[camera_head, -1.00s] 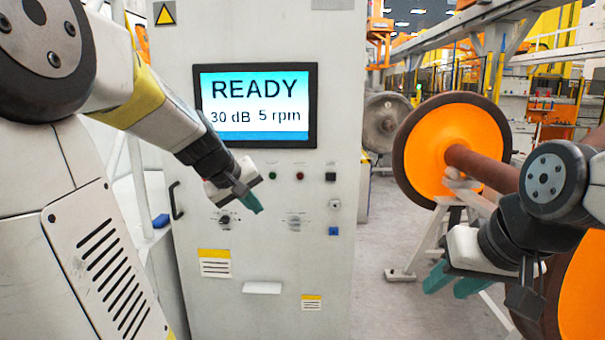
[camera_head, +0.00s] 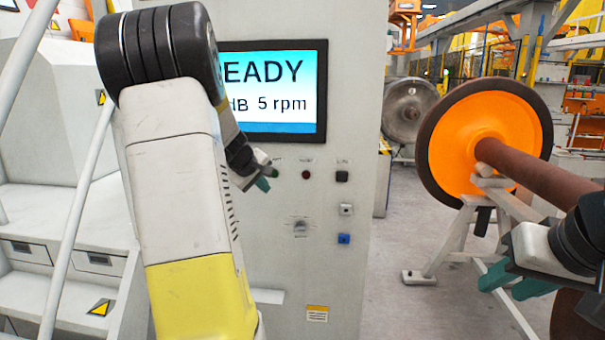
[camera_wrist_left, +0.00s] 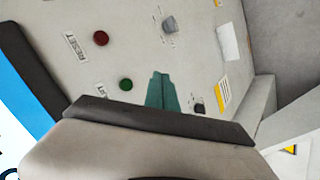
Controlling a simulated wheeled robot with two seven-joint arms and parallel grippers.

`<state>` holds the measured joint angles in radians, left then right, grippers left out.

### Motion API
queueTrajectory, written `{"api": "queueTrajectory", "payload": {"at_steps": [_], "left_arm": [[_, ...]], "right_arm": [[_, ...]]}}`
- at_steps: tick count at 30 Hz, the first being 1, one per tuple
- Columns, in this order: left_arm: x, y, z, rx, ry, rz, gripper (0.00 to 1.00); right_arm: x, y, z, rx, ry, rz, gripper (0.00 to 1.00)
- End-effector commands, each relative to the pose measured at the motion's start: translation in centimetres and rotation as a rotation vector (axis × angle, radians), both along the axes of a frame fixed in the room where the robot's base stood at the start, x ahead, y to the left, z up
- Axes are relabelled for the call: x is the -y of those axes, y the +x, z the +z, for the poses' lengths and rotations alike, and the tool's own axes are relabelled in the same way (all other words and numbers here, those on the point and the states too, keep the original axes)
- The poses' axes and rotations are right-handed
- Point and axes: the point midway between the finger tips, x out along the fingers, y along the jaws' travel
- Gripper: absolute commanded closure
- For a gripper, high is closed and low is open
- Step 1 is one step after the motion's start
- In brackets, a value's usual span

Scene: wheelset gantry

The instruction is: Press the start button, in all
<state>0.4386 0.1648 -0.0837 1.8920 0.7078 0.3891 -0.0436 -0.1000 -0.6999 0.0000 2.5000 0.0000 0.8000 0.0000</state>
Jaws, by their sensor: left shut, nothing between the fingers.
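The green start button (camera_wrist_left: 126,84) is on the light grey control cabinet (camera_head: 325,275), beside a small label. In the left wrist view my left gripper (camera_wrist_left: 162,80) has its teal fingers together and empty, just right of the green button. In the head view the left gripper (camera_head: 266,181) is close to the panel, and its fingers overlap the button's area there. I cannot tell whether they touch the panel. My right gripper (camera_head: 514,282) is open and empty at the lower right, away from the cabinet.
A red button (camera_head: 307,175), a black button (camera_head: 342,176), a knob (camera_head: 300,228) and a blue switch (camera_head: 344,239) are near. The screen (camera_head: 270,90) is partly hidden by my left arm; "EADY" and "5 rpm" show. An orange wheelset (camera_head: 470,140) stands on the right.

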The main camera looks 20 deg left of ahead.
Motion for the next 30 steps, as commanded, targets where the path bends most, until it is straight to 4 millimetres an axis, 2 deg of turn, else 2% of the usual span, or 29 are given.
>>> {"api": "queueTrajectory", "payload": {"at_steps": [8,13,24,30], "left_arm": [[0.0,0.0,0.0,0.0,0.001,-0.001,1.0],[-0.1,0.8,0.0,-0.001,0.002,-0.003,1.0],[-1.3,5.7,0.0,-0.001,0.002,-0.003,1.0],[-1.8,7.7,0.0,-0.001,0.001,-0.002,1.0]], "right_arm": [[0.0,0.0,0.0,0.0,0.0,0.0,0.64],[0.0,0.0,0.0,0.0,0.0,0.0,0.64],[0.0,0.0,0.0,0.0,0.0,0.0,0.64],[0.0,0.0,0.0,0.0,0.0,0.0,0.64]]}}
